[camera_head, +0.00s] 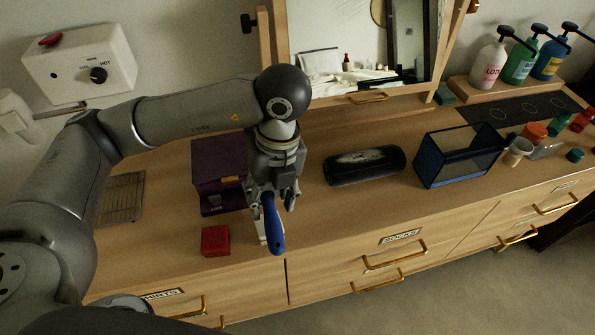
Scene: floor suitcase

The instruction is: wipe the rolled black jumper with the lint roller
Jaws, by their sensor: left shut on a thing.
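The rolled black jumper (364,166) lies on the dresser top, right of my left gripper. It is a dark cylinder with a pale, lint-like patch along its top. My left gripper (272,193) points down over the dresser and is shut on the lint roller (273,226). The roller's blue handle sticks out toward the dresser's front edge. A pale part shows beside the handle; the rest of the roller is hidden by the fingers. The roller and the jumper are apart. My right gripper is not in view.
A purple box (217,172) stands just left of the gripper, with a red box (215,241) in front of it. A blue-framed clear bin (457,157) stands right of the jumper. A mirror (362,45) rises behind. Cups and bottles crowd the right end.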

